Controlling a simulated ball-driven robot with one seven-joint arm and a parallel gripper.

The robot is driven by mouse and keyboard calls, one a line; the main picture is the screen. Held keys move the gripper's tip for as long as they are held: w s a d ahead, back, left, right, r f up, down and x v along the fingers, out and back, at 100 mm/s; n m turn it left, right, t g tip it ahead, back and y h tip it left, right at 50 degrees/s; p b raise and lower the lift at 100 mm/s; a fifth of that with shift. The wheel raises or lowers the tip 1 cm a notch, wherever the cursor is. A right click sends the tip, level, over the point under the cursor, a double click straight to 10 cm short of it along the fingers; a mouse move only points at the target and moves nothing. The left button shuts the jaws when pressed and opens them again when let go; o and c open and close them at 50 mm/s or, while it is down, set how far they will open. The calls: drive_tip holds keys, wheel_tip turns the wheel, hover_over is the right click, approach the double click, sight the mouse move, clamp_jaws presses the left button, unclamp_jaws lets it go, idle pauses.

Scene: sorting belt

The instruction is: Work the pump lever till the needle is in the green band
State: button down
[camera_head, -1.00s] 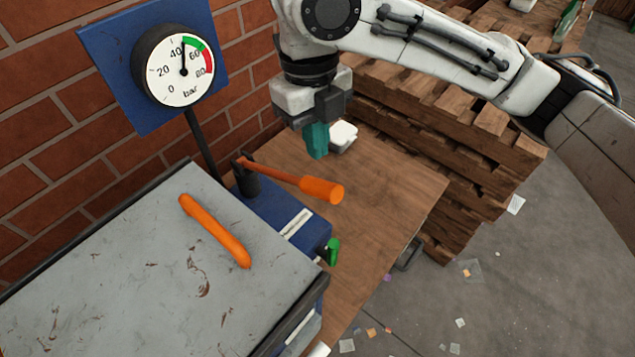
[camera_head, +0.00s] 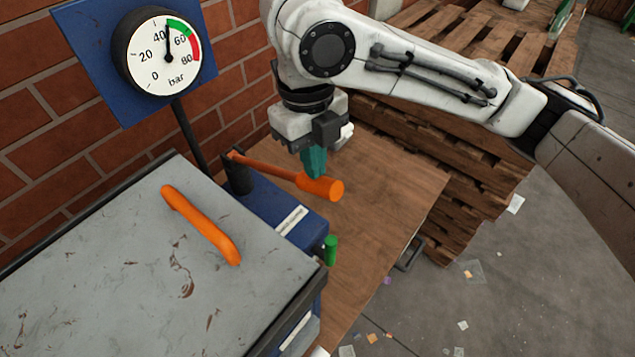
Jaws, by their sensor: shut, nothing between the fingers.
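The pump lever (camera_head: 274,173) is an orange bar running from a black pivot post to a thick orange grip at its right end. It slopes slightly down to the right in the picture. My gripper (camera_head: 315,170) points down with its teal fingers shut and empty, their tips right at the far side of the lever's grip end. I cannot tell whether they touch it. The round gauge (camera_head: 152,66) hangs on a blue board. Its needle (camera_head: 168,42) points almost straight up, close to the left end of the green band (camera_head: 181,27); I cannot tell whether it is inside.
The blue pump body (camera_head: 268,203) with a green knob (camera_head: 331,250) stands on a wooden bench top (camera_head: 375,205). A grey-lidded box (camera_head: 110,265) with an orange handle (camera_head: 200,225) fills the lower left. Pallets (camera_head: 470,165) are stacked at the right. A brick wall is behind.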

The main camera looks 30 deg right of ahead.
idle(0.3)
wheel_tip(320, 180, down, 4)
drive_tip(key=b, duration=0.3)
drive_tip(key=shift+f, duration=0.25)
drive_tip(key=shift+r, duration=0.1)
drive_tip(key=shift+w+a+r, duration=0.1)
drive_tip(key=shift+w+r, duration=0.05)
drive_tip(key=shift+w, duration=0.25)
drive_tip(key=shift+w+r, duration=0.15)
drive_tip(key=shift+w, duration=0.45)
drive_tip(key=shift+w+r, duration=0.15)
drive_tip(key=shift+w, duration=0.4)
drive_tip(key=shift+r, duration=0.15)
wheel_tip(320, 180, up, 10)
drive_tip(key=w, duration=0.1)
drive_tip(key=shift+r, duration=0.25)
